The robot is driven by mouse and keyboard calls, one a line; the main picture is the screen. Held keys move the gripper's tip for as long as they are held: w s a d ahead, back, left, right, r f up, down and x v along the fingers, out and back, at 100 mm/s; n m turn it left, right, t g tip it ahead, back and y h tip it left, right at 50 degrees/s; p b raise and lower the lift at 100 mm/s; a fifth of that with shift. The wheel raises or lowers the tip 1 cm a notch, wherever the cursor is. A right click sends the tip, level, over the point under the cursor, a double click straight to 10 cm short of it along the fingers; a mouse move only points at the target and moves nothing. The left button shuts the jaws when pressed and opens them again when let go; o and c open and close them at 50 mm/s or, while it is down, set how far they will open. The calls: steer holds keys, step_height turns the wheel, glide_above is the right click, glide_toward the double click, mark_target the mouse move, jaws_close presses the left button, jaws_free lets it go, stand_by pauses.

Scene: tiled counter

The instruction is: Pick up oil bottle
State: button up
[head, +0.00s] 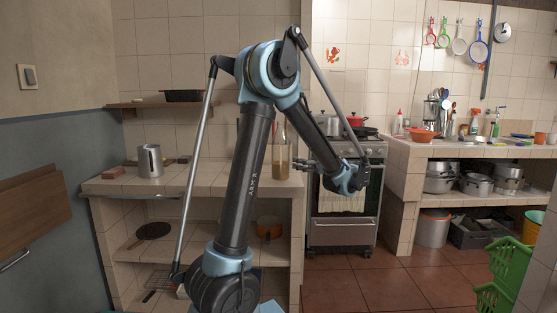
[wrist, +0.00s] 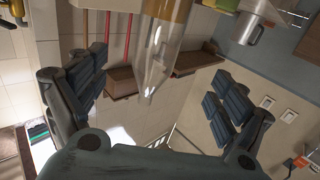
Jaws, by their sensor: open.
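The oil bottle (head: 280,158) is clear glass with amber oil low inside. A gap shows on each side of the bottle, and nothing is held.
A metal mug (head: 149,161) stands left on the counter, with a brick-like block (head: 117,172) near it. A stove (head: 345,195) with pots is to the right. A shelf (head: 160,104) with a dark pan is above.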

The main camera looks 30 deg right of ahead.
mark_target(286, 156)
steer(key=x, duration=1)
steer(key=shift+x, duration=2.7)
steer(key=shift+d, duration=0.2)
steer(key=c, duration=1.4)
